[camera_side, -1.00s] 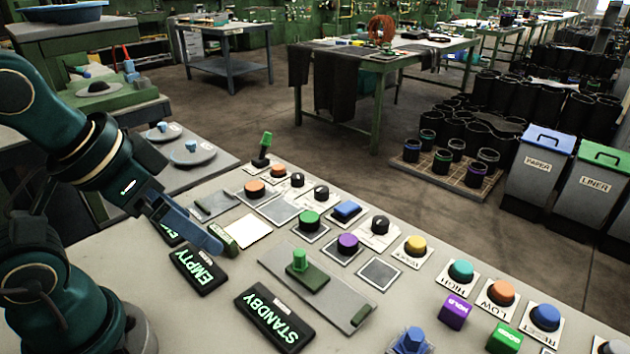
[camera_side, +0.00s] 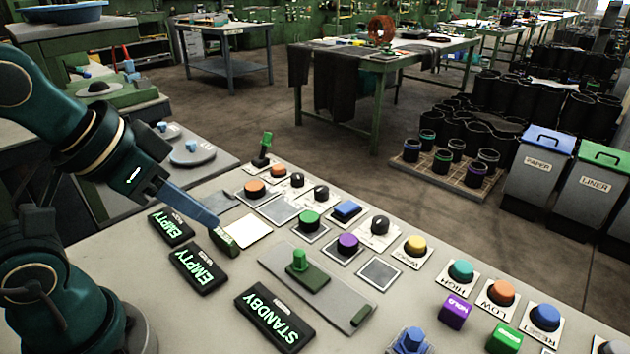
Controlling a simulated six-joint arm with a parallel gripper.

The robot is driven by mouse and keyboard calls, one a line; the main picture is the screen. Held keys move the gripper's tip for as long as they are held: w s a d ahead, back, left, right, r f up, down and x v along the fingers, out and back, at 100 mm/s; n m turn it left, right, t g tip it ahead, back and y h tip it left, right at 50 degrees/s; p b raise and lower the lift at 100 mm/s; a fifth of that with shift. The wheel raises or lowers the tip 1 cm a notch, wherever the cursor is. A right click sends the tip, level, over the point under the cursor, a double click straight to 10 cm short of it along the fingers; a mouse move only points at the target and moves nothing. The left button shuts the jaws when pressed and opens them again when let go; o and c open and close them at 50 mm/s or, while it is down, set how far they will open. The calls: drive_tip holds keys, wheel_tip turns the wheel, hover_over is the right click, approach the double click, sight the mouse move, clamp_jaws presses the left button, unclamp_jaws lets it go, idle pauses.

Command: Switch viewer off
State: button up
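My gripper (camera_side: 212,221) reaches in from the left with its blue fingers pointing down to the right. They overlap into one bar, so I cannot tell whether they are open. Their tips are just above and behind a small dark green block (camera_side: 225,241), which looks like a switch; I cannot tell if they touch it. The block sits at the left edge of a bright cream square panel (camera_side: 249,231), possibly the viewer, which looks lit. No label on this panel is legible.
Three displays read EMPTY (camera_side: 171,227), EMPTY (camera_side: 199,267) and STANDBY (camera_side: 275,316). A green-handled slider (camera_side: 299,261) stands to the right. Coloured buttons, including a purple one (camera_side: 348,243) and a green one (camera_side: 309,219), and a green lever (camera_side: 265,146) crowd the panel.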

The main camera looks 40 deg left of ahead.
drive_tip(key=shift+t, duration=0.9)
drive_tip(key=w+r, duration=0.1)
drive_tip(key=w, duration=0.1)
drive_tip(key=w+r, duration=0.2)
drive_tip(key=w, duration=0.1)
drive_tip(key=w+r, duration=0.1)
drive_tip(key=w, duration=0.1)
drive_tip(key=shift+w+r, duration=0.2)
drive_tip(key=shift+r, duration=0.05)
clamp_jaws()
drive_tip(key=w+f, duration=0.1)
drive_tip(key=w, duration=1.2)
wheel_tip(320, 180, down, 6)
drive_tip(key=w, duration=0.2)
drive_tip(key=shift+w+r+g, duration=0.15)
drive_tip(key=shift+w+g, duration=0.1)
drive_tip(key=shift+g, duration=0.15)
